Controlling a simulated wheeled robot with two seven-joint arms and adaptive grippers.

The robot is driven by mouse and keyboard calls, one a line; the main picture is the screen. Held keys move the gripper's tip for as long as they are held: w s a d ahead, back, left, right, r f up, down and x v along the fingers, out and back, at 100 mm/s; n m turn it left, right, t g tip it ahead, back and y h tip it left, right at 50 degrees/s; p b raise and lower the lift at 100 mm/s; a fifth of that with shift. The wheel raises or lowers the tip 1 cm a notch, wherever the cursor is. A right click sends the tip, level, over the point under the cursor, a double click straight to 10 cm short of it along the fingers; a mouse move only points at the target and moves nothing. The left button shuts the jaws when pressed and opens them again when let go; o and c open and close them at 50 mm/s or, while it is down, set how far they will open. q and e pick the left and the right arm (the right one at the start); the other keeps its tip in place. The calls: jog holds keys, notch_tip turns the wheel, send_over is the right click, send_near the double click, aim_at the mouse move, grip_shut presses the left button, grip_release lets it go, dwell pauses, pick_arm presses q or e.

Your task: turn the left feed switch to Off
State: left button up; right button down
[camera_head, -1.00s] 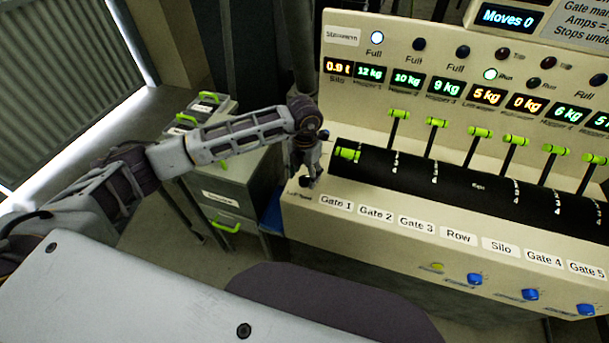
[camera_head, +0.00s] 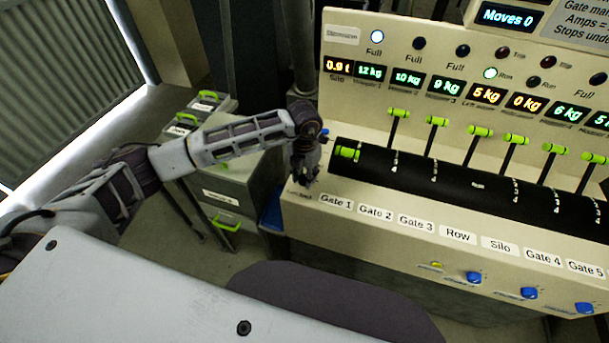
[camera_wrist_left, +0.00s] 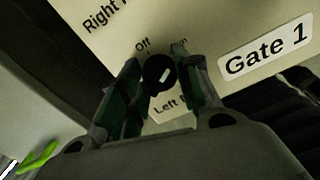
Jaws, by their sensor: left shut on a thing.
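The left feed switch is a round black knob (camera_wrist_left: 158,73) with a white pointer mark, seen in the left wrist view. "Off" is printed above it to the left. A label ending in "un" is above it to the right, partly hidden by a finger. The pointer mark slants toward the upper right, on the "un" side. My left gripper (camera_wrist_left: 160,95) is shut on the knob, one finger on each side. In the head view my left gripper (camera_head: 303,178) is at the console's left end and hides the switch. My right gripper is not in view.
The Gate 1 label (camera_wrist_left: 266,47) is right of the knob. The console (camera_head: 370,225) carries several green-handled levers (camera_head: 398,113) on a black strip, and blue knobs (camera_head: 473,278) on its front. A grey drawer cabinet (camera_head: 240,190) stands left of the console, behind my arm.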

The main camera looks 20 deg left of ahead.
pick_arm(q)
jog(key=shift+n, duration=0.4)
jog(key=n+b, duration=0.2)
jog(key=n, duration=0.2)
jog(key=shift+n, duration=0.4)
jog(key=n, duration=0.3)
jog(key=shift+n+b, duration=0.3)
jog(key=shift+b, duration=0.1)
jog(key=shift+r+n, duration=0.1)
jog(key=shift+n, duration=1.3)
jog(key=o, duration=1.1)
jog(key=shift+c, duration=0.2)
